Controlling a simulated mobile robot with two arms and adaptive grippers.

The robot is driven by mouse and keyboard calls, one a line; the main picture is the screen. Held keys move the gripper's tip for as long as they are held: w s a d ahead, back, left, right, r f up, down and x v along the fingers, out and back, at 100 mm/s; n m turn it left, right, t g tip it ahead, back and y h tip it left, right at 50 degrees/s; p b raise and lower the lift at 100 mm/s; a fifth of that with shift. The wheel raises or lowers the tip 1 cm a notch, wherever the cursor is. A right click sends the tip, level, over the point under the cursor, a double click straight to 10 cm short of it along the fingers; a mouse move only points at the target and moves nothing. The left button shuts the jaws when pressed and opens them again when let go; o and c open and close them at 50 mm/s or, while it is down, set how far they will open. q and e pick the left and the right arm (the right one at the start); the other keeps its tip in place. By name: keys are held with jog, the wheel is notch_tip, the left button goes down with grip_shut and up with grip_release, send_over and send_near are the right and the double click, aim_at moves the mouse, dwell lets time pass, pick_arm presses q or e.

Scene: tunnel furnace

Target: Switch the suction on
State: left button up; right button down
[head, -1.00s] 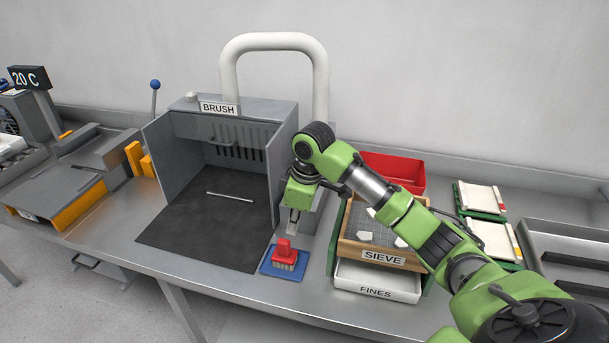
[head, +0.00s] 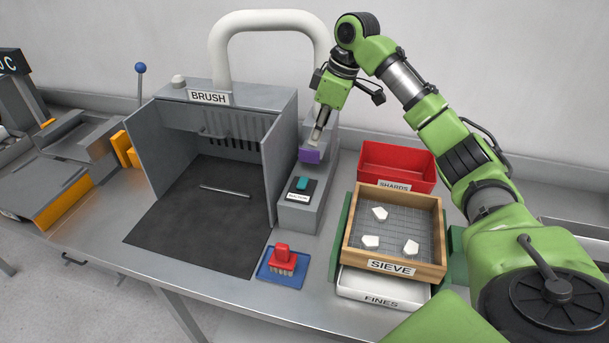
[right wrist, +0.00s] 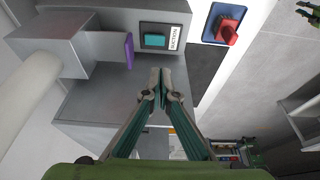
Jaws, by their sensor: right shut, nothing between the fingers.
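The suction switch is a teal rocker (head: 302,184) on a black plate with a SUCTION label (head: 298,197), on top of a grey housing beside the brush booth. It also shows in the right wrist view as a teal rocker (right wrist: 154,41). My right gripper (head: 316,140) is above the back of this housing, near a purple plate (head: 309,156). Its fingers (right wrist: 160,75) are shut and empty, apart from the rocker in the wrist view. The purple plate (right wrist: 129,50) shows there on a grey block. My left gripper is not in view.
The BRUSH booth (head: 281,150) stands left of the switch housing. A red brush (head: 282,255) sits on a blue holder in front. The wooden SIEVE (head: 440,225) with white pieces, FINES drawer (head: 380,289) and red SHARDS bin (head: 397,160) stand right. A white pipe (head: 265,20) rises behind.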

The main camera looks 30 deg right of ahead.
aim_at(301, 184)
jog(key=p+x, duration=0.1)
jog(key=x, duration=0.3)
jog(key=p+x, duration=0.1)
jog(key=x, duration=0.3)
jog(key=d+p+x, duration=0.1)
jog(key=p+x, duration=0.1)
jog(key=x, duration=0.3)
jog(key=shift+s+f, duration=0.2)
jog(key=shift+s, duration=0.05)
jog(key=shift+f, duration=0.5)
jog(key=shift+a, duration=0.1)
